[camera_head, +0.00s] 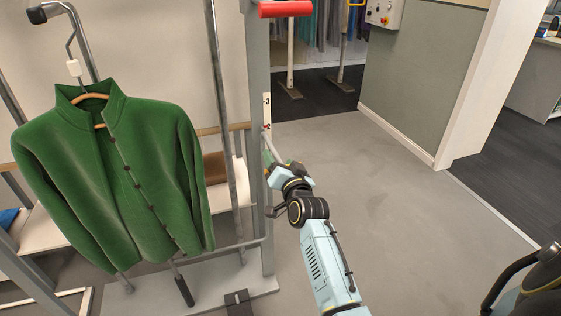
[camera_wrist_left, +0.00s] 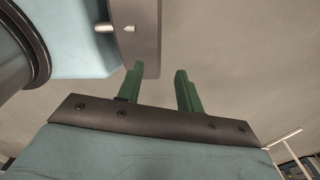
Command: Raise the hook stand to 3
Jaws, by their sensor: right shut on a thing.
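The hook stand has a grey upright post (camera_head: 260,60) with a number scale (camera_head: 266,112) showing 3 above 2. A red mark sits by the 2. A bent grey bar (camera_head: 271,147) comes off the post just below the scale. My right gripper (camera_head: 269,168) is at the post below the scale, shut on what looks like this bar; the fingers are partly hidden. My left gripper (camera_wrist_left: 159,78) shows only in the left wrist view, open and empty.
A red roller-like bar (camera_head: 285,9) sticks out near the post's top. The stand's base plate (camera_head: 215,292) lies on the floor. A white bench (camera_head: 45,227) is behind the jacket. A control box (camera_head: 384,12) is on the far wall.

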